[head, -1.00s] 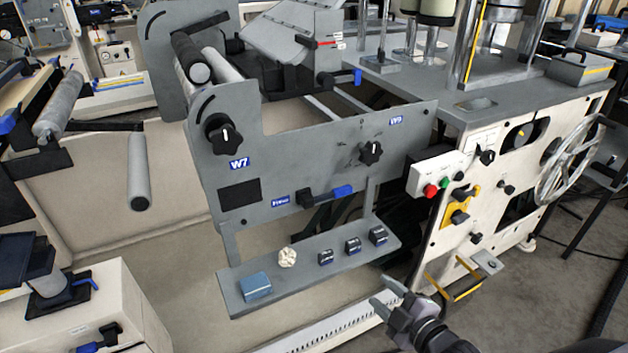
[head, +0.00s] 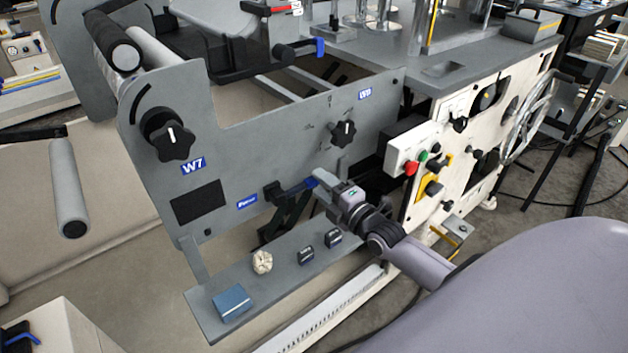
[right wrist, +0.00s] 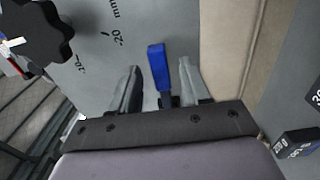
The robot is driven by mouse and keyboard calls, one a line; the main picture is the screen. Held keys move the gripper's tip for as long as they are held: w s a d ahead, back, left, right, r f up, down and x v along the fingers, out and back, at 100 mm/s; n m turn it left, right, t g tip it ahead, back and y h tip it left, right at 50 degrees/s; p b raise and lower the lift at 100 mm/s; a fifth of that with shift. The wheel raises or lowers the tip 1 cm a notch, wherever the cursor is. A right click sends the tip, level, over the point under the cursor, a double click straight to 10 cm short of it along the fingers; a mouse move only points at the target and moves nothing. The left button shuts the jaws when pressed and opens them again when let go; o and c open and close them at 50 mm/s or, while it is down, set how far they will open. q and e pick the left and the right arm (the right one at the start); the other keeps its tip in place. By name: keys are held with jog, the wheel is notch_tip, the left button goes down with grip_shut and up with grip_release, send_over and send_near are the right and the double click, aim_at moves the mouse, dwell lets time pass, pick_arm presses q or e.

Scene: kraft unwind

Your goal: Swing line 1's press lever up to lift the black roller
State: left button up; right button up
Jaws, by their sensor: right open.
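A lever with a black hub and blue handle (head: 296,190) sits low on the grey side plate (head: 240,135), beside a small blue label. Its handle points right and slightly up. My right gripper (head: 322,182) is at the handle's end. In the right wrist view the blue handle (right wrist: 159,68) lies between the two fingers of my open right gripper (right wrist: 157,88), with a gap visible on each side. The black roller (head: 122,52) is at the upper left of the plate, beside a pale roller (head: 155,50). My left gripper is out of view.
Black knobs (head: 168,135) (head: 343,133) stick out of the plate. Another blue-ended lever (head: 305,48) is above. A shelf below (head: 205,310) holds a blue box (head: 230,302), a crumpled pale lump (head: 262,262) and small dark blocks. A button box (head: 408,150) is at the right.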

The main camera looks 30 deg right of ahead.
aim_at(315, 180)
jog(key=shift+w+a, duration=0.1)
jog(key=shift+w, duration=1.4)
jog(key=shift+c, duration=0.3)
grip_shut()
jog(key=shift+r, duration=0.1)
